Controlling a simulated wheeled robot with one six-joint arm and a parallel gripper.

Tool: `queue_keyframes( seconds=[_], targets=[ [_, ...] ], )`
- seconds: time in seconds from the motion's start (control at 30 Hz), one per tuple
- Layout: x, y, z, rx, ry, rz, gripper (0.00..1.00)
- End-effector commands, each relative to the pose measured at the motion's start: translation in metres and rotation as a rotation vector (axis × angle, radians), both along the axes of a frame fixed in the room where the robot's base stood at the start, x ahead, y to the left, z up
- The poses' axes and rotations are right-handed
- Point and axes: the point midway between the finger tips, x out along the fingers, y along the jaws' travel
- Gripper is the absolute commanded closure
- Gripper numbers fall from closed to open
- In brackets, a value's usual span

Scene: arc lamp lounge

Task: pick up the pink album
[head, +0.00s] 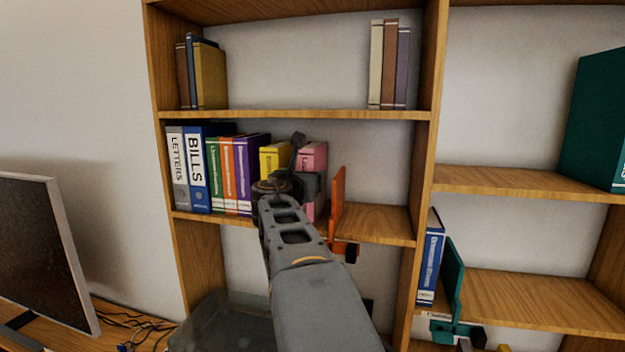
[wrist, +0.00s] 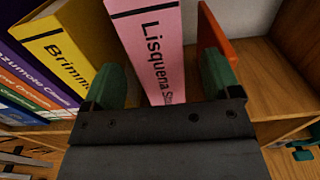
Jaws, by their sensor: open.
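The pink album (head: 314,152) stands upright on the middle shelf, at the right end of a row of albums. In the head view my arm and gripper (head: 303,184) hide much of its lower part. In the wrist view the pink album (wrist: 150,45) shows its lettered spine between the two green fingers of my gripper (wrist: 160,66). The gripper is open. The left finger is by the border with the yellow album (wrist: 72,38), and the right finger is just past the pink album's right side. I cannot tell whether either finger touches it.
The yellow album (head: 272,158) stands left of the pink one, then purple, orange, green, blue and grey albums. An orange bookend (head: 337,200) stands close on the right. The shelf (head: 385,224) is clear beyond it. Another shelf board (head: 300,114) runs above.

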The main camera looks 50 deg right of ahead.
Motion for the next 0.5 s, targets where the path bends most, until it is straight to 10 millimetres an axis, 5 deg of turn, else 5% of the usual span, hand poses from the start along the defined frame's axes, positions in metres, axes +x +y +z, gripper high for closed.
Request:
queue_keyframes(
  seconds=[0.5],
  targets=[
    [0.025, -0.044, -0.001, 0.003, -0.001, -0.001, 0.17]
  ],
)
